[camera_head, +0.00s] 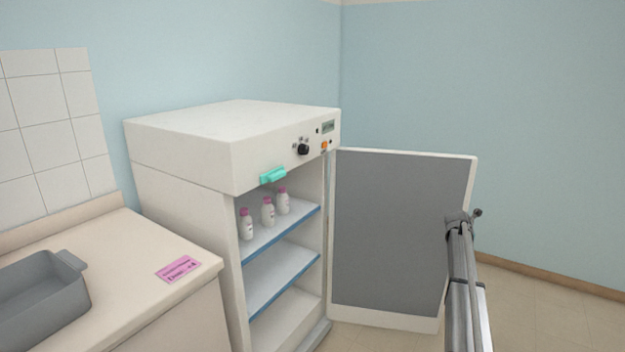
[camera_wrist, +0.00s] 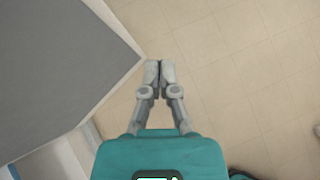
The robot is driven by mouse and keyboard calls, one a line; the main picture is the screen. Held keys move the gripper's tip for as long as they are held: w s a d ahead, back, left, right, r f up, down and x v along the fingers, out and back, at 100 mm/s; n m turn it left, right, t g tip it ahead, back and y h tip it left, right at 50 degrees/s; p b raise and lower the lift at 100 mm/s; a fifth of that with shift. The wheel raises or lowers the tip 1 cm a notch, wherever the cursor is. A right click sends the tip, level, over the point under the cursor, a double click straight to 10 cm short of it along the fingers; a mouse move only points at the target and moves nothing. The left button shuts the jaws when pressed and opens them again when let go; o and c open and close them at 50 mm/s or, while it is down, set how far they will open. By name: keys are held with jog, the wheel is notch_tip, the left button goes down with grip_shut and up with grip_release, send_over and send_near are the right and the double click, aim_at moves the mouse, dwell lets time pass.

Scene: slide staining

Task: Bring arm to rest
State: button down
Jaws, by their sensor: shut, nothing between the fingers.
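My gripper (camera_wrist: 160,72) points over the tiled floor in the wrist view, its two fingers together with nothing between them. The grey inner panel of the open cabinet door (camera_wrist: 55,70) lies to its left, apart from the fingertips. In the head view my arm rises at the lower right, in front of the right edge of the door (camera_head: 400,235). My fingers cannot be made out in the head view.
The white cabinet (camera_head: 225,140) stands open, with several pink-capped bottles, one of them a bottle (camera_head: 268,212), on its upper blue-edged shelf. A counter (camera_head: 130,250) at left holds a grey tray (camera_head: 45,300) and a pink label (camera_head: 178,270). Floor at right (camera_head: 560,315) is clear.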

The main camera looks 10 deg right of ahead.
jog(key=s+a+f+m+g+y, duration=0.1)
jog(key=s+a+m, duration=0.35)
jog(key=a, duration=0.65)
jog(key=s+a+f+m+y, duration=0.2)
jog(key=s+a+m, duration=0.3)
jog(key=a, duration=0.6)
jog(key=s+a+f+m+g+y, duration=0.1)
jog(key=s+a+m, duration=0.2)
jog(key=s+a, duration=0.55)
jog(key=s+a+f+m+g+y, duration=0.15)
jog(key=s+a+m+y, duration=0.25)
jog(key=s+a+m, duration=1.3)
jog(key=s+a+r+n+p, duration=0.1)
jog(key=a+r+n+p, duration=0.2)
jog(key=r+p, duration=0.5)
jog(key=s+a+r+n+p, duration=0.2)
jog(key=a+r+n+p, duration=0.1)
jog(key=r+p, duration=0.5)
jog(key=shift+s+a+r+g+p, duration=0.2)
jog(key=shift+a+r+g+p, duration=0.2)
jog(key=shift+a, duration=0.25)
jog(key=shift+d, duration=0.15)
